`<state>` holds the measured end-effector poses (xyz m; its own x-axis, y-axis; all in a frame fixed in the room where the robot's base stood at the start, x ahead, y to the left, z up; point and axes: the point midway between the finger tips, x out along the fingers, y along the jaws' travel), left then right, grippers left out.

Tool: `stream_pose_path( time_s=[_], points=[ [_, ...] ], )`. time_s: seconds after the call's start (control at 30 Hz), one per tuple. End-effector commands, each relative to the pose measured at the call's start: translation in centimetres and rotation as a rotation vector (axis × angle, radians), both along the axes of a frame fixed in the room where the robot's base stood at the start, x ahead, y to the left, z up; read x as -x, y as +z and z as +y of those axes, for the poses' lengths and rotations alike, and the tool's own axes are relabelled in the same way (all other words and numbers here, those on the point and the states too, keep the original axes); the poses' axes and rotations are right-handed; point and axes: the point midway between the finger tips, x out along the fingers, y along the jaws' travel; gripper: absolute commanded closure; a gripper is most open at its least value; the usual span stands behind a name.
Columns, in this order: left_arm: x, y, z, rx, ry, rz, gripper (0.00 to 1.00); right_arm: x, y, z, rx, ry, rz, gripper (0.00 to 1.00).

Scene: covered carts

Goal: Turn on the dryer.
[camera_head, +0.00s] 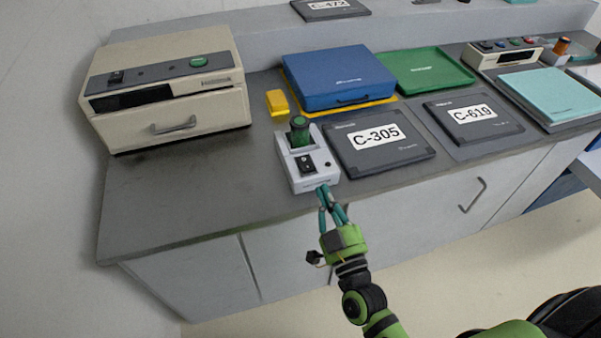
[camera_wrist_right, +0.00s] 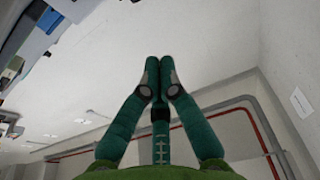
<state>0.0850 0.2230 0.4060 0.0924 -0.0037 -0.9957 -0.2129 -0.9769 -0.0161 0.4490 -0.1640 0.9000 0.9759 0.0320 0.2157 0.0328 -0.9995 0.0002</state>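A beige box-shaped appliance (camera_head: 170,85), which may be the dryer, stands at the left of the counter. Its top strip has a black rocker switch (camera_head: 116,77) and a round green button (camera_head: 198,62); a handle is on its front. A small white device (camera_head: 304,165) with a black rocker switch (camera_head: 306,163) and a green-topped cylinder (camera_head: 299,130) stands right of it. My right gripper (camera_head: 324,197) is at the white device's front edge; I cannot tell whether they touch. In the right wrist view its fingertips (camera_wrist_right: 158,68) are together with nothing between them. My left gripper is not in view.
A yellow block (camera_head: 278,102), a blue case (camera_head: 340,75) and a green tray (camera_head: 430,70) lie behind. Black panels labelled C-305 (camera_head: 412,151) and C-619 (camera_head: 500,130) lie to the right. The grey counter (camera_head: 200,185) is clear at front left.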

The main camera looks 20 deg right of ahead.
Motion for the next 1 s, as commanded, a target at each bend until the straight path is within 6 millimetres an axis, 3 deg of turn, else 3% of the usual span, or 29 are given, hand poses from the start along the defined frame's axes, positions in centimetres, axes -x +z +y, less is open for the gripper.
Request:
stream_pose_path(
  time_s=[0.37,0.87,0.9,1.0],
  points=[
    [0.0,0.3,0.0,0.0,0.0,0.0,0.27,-0.8,0.2,0.0,-0.001,0.0,0.0,1.0],
    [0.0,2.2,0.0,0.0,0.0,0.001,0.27,-10.2,2.5,0.4,0.0,0.001,0.0,1.0],
    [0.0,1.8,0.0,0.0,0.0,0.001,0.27,-9.8,0.8,0.4,0.003,0.003,0.01,1.0],
    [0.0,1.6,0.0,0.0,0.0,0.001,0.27,-9.5,-0.6,0.4,0.003,0.003,0.008,1.0]
  ],
)
